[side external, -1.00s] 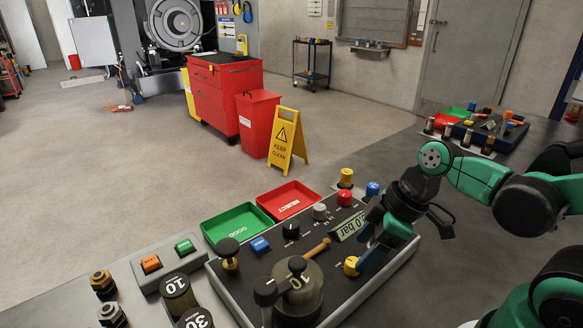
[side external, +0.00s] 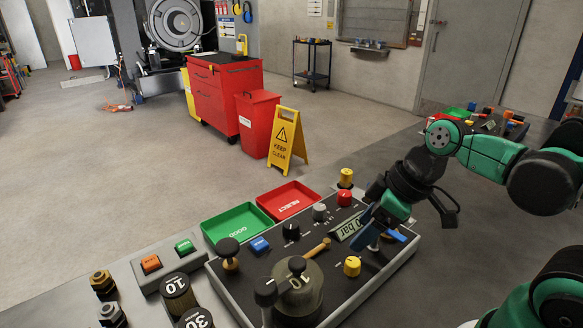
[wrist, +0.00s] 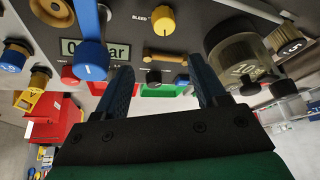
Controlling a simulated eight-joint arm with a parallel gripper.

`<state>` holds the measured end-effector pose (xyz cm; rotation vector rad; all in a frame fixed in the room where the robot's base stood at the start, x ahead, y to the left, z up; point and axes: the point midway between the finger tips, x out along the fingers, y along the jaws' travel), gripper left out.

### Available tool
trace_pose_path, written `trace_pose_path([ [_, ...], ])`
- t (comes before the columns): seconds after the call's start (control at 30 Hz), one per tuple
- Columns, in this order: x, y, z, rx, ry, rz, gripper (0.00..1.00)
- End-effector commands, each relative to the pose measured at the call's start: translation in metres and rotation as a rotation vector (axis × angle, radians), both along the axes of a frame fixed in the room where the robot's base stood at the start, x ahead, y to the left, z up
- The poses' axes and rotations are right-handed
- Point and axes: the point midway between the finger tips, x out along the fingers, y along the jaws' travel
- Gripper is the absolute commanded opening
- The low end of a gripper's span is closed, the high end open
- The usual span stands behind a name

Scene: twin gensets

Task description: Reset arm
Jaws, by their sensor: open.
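My gripper (side external: 370,228) is open and empty above the right part of the dark control panel (side external: 330,262). In the wrist view its two dark fingers (wrist: 163,82) stand wide apart with nothing between them. A yellow knob (side external: 352,266) is on the panel below the gripper, clear of it. It also shows at the top of the wrist view (wrist: 163,19). A blue lever (wrist: 89,45) shows left of the fingers in the wrist view. The pressure display (side external: 350,226) is partly hidden behind the gripper in the side view.
A green GOOD tray (side external: 237,224) and a red REJECT tray (side external: 288,200) lie behind the panel. A round gauge-like cylinder marked 10 (side external: 297,290) and black knobs rise from the panel. A yellow sign (side external: 283,140) stands on the open floor beyond.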

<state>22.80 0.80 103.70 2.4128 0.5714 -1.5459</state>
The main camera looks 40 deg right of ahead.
Motion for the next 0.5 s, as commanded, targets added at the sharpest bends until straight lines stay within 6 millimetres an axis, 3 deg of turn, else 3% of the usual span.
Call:
trace_pose_path([
  [0.23, 0.021, -0.005, 0.017, 0.003, -0.11, -0.325, 0.65],
  [0.5, 0.029, -0.008, 0.027, 0.017, -0.189, -0.452, 0.65],
])
